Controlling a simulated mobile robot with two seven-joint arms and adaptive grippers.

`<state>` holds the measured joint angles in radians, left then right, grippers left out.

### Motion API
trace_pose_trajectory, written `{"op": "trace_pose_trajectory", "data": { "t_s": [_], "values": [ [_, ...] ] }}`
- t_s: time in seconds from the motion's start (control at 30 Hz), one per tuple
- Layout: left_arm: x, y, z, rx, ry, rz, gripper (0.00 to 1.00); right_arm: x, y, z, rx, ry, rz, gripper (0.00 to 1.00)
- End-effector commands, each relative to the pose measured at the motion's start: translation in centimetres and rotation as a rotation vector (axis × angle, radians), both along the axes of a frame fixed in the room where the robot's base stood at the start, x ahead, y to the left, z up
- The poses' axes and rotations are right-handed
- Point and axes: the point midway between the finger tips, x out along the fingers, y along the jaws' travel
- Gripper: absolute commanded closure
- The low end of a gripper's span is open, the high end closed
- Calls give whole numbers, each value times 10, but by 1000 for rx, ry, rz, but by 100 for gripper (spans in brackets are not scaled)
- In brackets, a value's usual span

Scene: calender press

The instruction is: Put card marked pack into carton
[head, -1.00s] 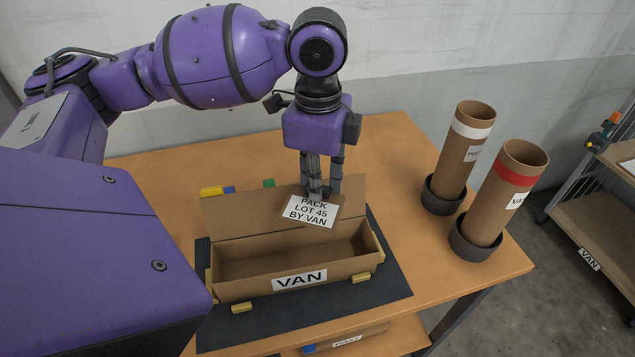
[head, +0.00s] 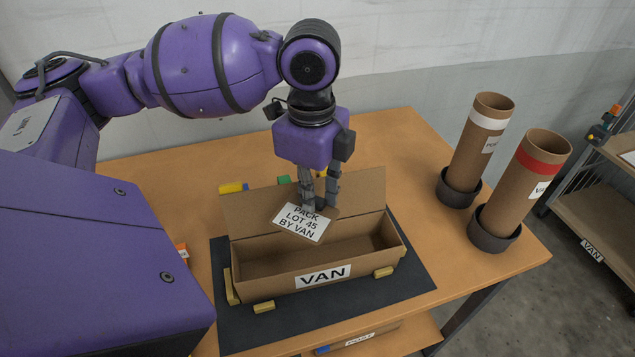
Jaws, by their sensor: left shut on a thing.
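The card (head: 301,222) reads "PACK LOT 45 BY VAN" in black on white, with a brown edge. My left gripper (head: 318,203) points down and is shut on the card. It holds the card tilted above the back part of the open carton, in front of its raised lid. The carton (head: 262,288) is long, brown and labelled "VAN" on its front. Its visible inside looks empty; the card hides part of the lid and rear edge. My right gripper is not in view.
The carton sits on a dark mat (head: 400,286) between yellow blocks (head: 383,271). Two cardboard tubes, one white-banded (head: 474,150) and one red-banded (head: 521,190), stand in dark holders at the right. A shelf rack (head: 600,200) stands beyond the table (head: 400,140).

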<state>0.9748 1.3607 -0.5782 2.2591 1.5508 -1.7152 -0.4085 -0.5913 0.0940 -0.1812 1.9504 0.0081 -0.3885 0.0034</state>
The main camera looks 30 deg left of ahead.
Motion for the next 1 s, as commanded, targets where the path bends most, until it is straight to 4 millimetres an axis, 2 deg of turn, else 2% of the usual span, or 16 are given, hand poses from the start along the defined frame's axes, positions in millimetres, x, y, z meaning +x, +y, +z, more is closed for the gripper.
{"op": "trace_pose_trajectory", "data": {
  "t_s": [0.03,0.2,0.57,0.6,0.73,1.0],
  "values": [
    [0,0,-15,1,11,0,100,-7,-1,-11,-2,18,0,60],
    [0,1,-32,1,10,0,100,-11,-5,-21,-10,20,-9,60],
    [0,0,-32,0,-2,1,100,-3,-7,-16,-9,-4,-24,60],
    [0,0,-32,0,-1,1,80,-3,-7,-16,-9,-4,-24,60],
    [0,0,-32,0,-1,1,63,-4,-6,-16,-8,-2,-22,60],
    [0,0,-32,0,0,1,63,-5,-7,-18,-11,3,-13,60]
  ]
}}
